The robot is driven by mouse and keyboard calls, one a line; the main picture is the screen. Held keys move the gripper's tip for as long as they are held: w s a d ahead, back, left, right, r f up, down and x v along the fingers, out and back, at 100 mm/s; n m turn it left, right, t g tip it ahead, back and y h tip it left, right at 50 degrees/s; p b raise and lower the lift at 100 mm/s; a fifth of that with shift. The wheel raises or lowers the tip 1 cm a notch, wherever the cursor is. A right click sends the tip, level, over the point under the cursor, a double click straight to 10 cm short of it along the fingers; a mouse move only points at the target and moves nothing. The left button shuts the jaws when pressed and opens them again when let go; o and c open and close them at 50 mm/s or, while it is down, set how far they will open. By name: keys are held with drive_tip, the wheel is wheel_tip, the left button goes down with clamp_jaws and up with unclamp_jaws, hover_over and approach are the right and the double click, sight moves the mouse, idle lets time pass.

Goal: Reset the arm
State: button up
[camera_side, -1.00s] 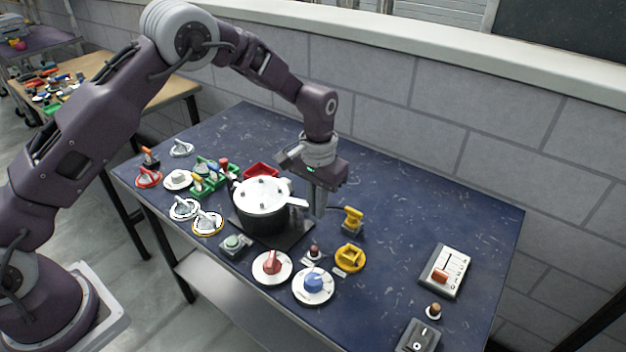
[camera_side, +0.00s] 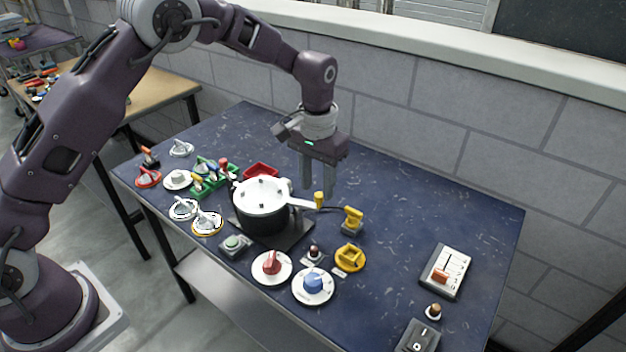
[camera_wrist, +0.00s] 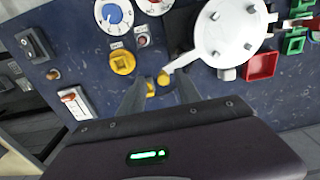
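My gripper (camera_side: 318,192) hangs above the blue table (camera_side: 420,205), pointing down, with its two fingers apart and nothing between them. In the wrist view the fingers (camera_wrist: 160,95) also stand apart. A black pot with a white lid (camera_side: 262,196) sits just left of the gripper. The lid's white handle reaches right towards a yellow knob (camera_side: 319,199), which is below the fingers and apart from them. The lid also shows in the wrist view (camera_wrist: 228,32). A yellow lever (camera_side: 353,217) stands right of the knob.
Red dial (camera_side: 271,265), blue dial (camera_side: 313,282) and yellow valve (camera_side: 350,257) lie near the front edge. A switch box (camera_side: 446,270) is at right. A red tray (camera_side: 261,171) and green rack (camera_side: 205,182) are left. The table's back right is clear.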

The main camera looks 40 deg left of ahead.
wheel_tip(320, 180, up, 3)
drive_tip(key=shift+s+d+f, duration=0.1)
drive_tip(key=s+a+r+t, duration=0.1)
drive_tip(key=s+a+r, duration=0.1)
drive_tip(key=s+r, duration=0.65)
drive_tip(key=s+a+r+t, duration=0.2)
drive_tip(key=s+a+r, duration=0.1)
drive_tip(key=s+r, duration=0.5)
drive_tip(key=s+a+t, duration=0.2)
drive_tip(key=s, duration=1.4)
drive_tip(key=shift+f, duration=0.3)
drive_tip(key=shift+a, duration=0.1)
drive_tip(key=shift+c, duration=0.4)
